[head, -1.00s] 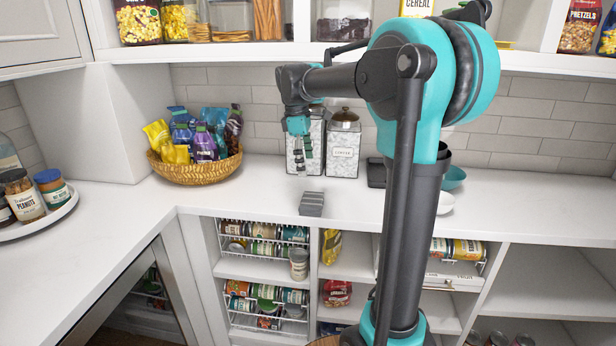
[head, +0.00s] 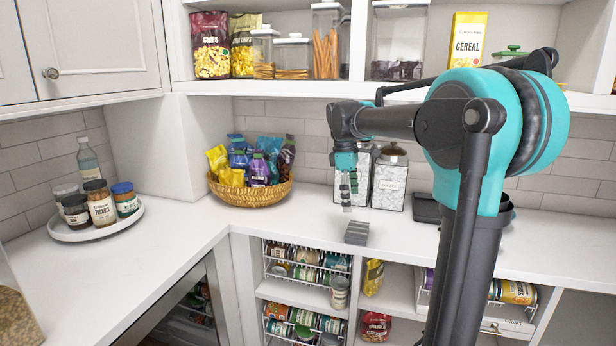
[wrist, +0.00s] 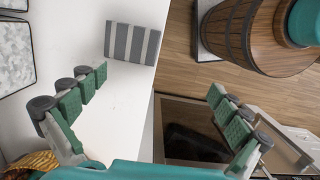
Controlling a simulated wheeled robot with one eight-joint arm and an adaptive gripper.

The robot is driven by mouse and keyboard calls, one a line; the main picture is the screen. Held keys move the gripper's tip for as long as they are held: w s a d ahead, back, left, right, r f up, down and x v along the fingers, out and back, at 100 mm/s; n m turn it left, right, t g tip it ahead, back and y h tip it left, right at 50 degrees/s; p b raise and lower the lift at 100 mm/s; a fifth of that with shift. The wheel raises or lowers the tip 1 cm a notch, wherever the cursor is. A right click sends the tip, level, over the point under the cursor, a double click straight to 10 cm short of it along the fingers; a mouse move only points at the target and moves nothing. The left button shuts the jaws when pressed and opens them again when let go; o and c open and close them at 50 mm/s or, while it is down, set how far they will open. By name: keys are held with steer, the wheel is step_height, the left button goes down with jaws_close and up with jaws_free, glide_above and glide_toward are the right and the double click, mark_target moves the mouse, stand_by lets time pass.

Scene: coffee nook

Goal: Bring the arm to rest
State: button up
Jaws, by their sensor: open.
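My gripper (head: 346,190) hangs pointing down over the white counter, at the left end of my raised arm. In the wrist view my gripper (wrist: 158,92) has its two green-padded fingers spread wide apart, with nothing between them. A small grey striped block (head: 356,232) lies on the counter just below and right of the fingers. The block also shows in the wrist view (wrist: 132,43), beyond the left finger and apart from it.
A wicker basket (head: 250,194) of bagged snacks stands left of my gripper. Patterned canisters (head: 390,185) stand close behind it. A round tray (head: 96,229) of jars is on the left counter. Shelves with cans (head: 305,277) lie below the counter. The counter between tray and basket is clear.

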steer(key=s+d+f+m+t+y, duration=0.1)
steer(key=s+d+f+m+t, duration=0.1)
steer(key=s+f+m, duration=0.5)
steer(key=s+d+f+m+t, duration=0.2)
steer(key=s+f+m, duration=0.5)
steer(key=s+f, duration=0.9)
steer(key=shift+d+f+t+y, duration=0.4)
steer(key=shift+d+f, duration=0.5)
steer(key=shift+s, duration=0.1)
steer(key=shift+c, duration=0.5)
